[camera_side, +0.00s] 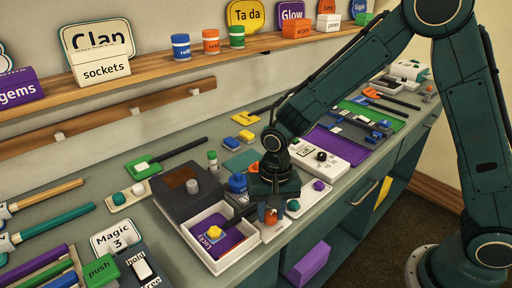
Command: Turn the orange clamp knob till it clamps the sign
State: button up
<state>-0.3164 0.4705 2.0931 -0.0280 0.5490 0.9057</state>
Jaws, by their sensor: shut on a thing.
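My gripper (270,206) points down at the right end of the white tray, its dark body hiding much of what is below. It is shut on the orange clamp knob (271,217), of which only a small part shows between the fingers. The knob sits on a small pale block (270,234) beside the tray. A purple sign with white lettering (228,243) lies in the white tray (237,262), with a yellow knob-like piece on it. A dark handle-like bar runs from the sign toward the gripper. Whether the clamp touches the sign is hidden.
A dark grey box (186,194) stands behind the tray. A blue jar (238,183) and a white panel with black and purple knobs (318,158) are close to the gripper. Paddles and signs crowd the bench. The shelf (150,77) above holds jars and cards.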

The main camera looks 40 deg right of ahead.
aim_at(273, 215)
jog(key=shift+r, duration=0.1)
dwell(0.3)
jog(key=o, duration=1)
jog(key=shift+c, duration=0.2)
notch_tip(273, 215, up, 14)
jog(key=shift+s+d, duration=0.15)
jog(key=shift+d, duration=0.1)
